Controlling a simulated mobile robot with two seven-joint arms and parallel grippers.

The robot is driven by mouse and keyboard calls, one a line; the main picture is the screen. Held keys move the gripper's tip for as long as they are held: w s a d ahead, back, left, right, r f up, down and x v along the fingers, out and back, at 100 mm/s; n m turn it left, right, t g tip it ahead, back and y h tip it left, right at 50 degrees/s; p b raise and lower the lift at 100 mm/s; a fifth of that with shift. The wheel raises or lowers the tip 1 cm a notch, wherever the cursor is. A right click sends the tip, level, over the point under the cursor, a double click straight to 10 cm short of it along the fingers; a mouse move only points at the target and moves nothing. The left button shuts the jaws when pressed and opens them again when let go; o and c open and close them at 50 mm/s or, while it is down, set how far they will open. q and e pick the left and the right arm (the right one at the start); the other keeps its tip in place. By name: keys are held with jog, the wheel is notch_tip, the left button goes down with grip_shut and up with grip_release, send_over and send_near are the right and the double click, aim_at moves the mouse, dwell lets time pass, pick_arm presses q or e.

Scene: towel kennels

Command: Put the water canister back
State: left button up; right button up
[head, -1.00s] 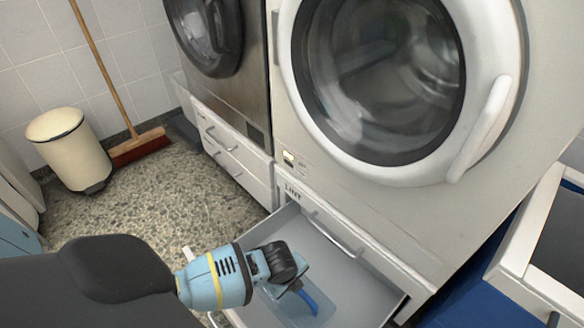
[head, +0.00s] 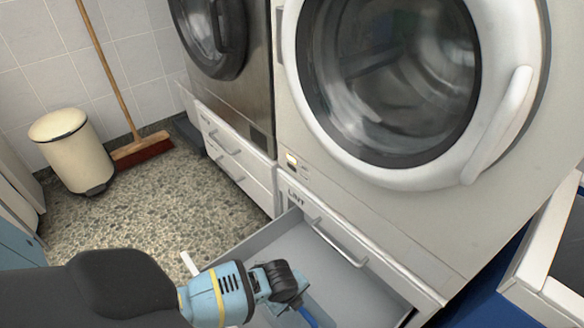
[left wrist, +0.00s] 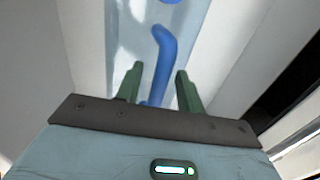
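The water canister is a pale, see-through blue container (left wrist: 195,45) with a bent blue handle (left wrist: 163,62). It is in the pulled-out grey drawer (head: 335,272) under the white machine. In the head view only a bit of the blue handle (head: 309,318) shows at the bottom edge; the rest is mostly hidden or out of frame. My left gripper (left wrist: 157,85) points down into the drawer. Its green fingers are apart, one on each side of the handle, with gaps visible. My right gripper is not in view.
The white machine's round door (head: 400,85) is above the drawer, and its front is close behind my left gripper. A second machine (head: 228,85) stands to the left. A cream bin (head: 72,150) and a broom (head: 143,150) stand by the wall. The stone floor (head: 140,215) between is clear.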

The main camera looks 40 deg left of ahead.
aim_at(285, 315)
pick_arm(q)
jog(key=shift+r, duration=0.1)
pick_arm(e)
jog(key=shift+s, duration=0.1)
